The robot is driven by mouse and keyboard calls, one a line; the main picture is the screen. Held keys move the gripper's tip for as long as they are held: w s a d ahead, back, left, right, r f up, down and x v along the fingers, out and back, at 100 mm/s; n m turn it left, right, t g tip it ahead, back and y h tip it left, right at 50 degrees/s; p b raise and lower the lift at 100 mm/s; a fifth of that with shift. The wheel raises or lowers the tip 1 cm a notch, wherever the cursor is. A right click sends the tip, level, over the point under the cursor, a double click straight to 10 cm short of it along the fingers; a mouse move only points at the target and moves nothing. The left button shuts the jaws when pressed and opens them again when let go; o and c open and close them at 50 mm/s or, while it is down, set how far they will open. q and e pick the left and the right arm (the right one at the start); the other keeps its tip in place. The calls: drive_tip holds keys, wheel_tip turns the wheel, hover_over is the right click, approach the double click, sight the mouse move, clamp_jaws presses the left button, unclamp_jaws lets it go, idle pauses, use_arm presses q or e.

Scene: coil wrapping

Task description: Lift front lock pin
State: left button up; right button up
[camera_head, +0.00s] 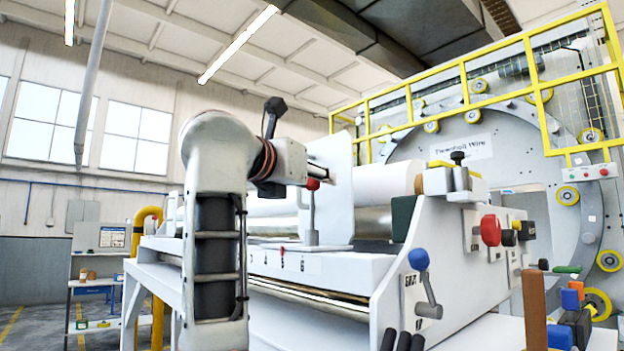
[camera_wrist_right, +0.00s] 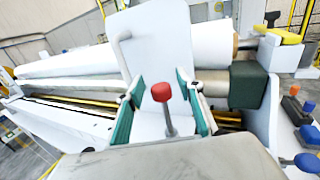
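A lock pin with a red knob (camera_head: 312,184) and a grey stem stands upright on the white machine's front ledge, before a white upright plate (camera_head: 337,205). In the right wrist view the red knob (camera_wrist_right: 161,92) lies between the two green-padded fingers of my right gripper (camera_wrist_right: 160,79), with a visible gap on each side. My right gripper is open around the pin. In the head view, the right gripper (camera_head: 317,174) reaches in at knob height, its fingers partly hidden by its own body. My left gripper is not in view.
A white roll (camera_head: 385,182) lies behind the plate. A blue-knobbed lever (camera_head: 420,262) and a red knob (camera_head: 490,230) sit on the machine's right end. Yellow railing (camera_head: 450,85) and a large ring stand behind. Open floor and a shelf (camera_head: 95,265) are at left.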

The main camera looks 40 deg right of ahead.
drive_tip(key=shift+r, duration=0.1)
wheel_tip(320, 180, up, 10)
drive_tip(key=shift+f, duration=0.1)
idle(0.3)
idle(0.5)
